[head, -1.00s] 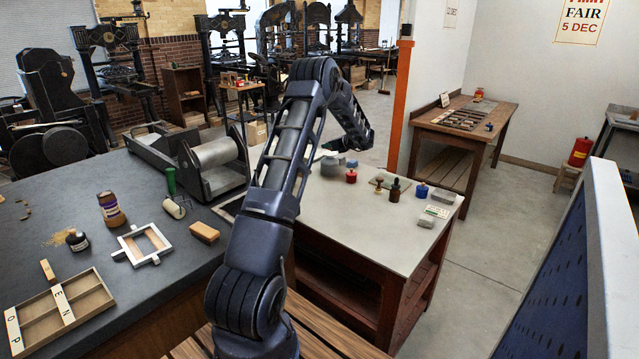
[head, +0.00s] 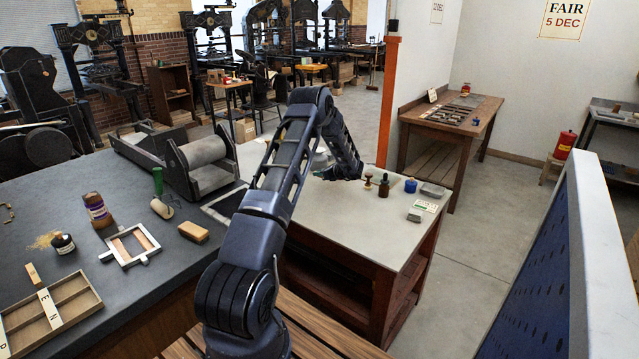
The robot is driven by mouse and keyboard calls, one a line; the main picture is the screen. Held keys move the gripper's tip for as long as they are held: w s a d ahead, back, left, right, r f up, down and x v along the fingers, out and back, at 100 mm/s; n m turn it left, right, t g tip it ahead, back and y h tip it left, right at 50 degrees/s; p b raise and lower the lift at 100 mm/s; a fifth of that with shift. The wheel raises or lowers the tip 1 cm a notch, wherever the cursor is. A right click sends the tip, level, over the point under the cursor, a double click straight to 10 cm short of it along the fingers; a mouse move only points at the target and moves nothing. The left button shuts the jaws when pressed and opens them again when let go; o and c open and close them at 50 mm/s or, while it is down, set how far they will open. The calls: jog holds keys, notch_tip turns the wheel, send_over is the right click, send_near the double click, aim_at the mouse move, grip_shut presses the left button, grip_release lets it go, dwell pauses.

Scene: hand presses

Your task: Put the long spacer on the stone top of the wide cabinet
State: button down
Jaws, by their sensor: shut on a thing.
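My gripper (head: 322,173) is low over the pale top, at the far end of my arm. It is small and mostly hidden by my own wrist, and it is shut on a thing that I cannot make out. I cannot pick out the long spacer anywhere in the head view. A wooden cabinet with a pale, stone-like top (head: 345,222) stands in the middle. A larger unit with a dark grey top (head: 125,181) adjoins it on the left. I cannot tell for certain which one is the wide cabinet.
On the pale top are a wooden-handled stamp (head: 368,181), a dark bottle (head: 384,186), a blue pot (head: 410,186) and small grey blocks (head: 431,191). Its front middle is clear. The dark top holds a roller press (head: 203,160), a metal frame (head: 131,243) and a wooden tray (head: 52,312).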

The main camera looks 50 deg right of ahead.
aim_at(319, 186)
jog(key=shift+f, duration=2.35)
jog(key=shift+f, duration=0.1)
jog(key=c, duration=1.4)
grip_release()
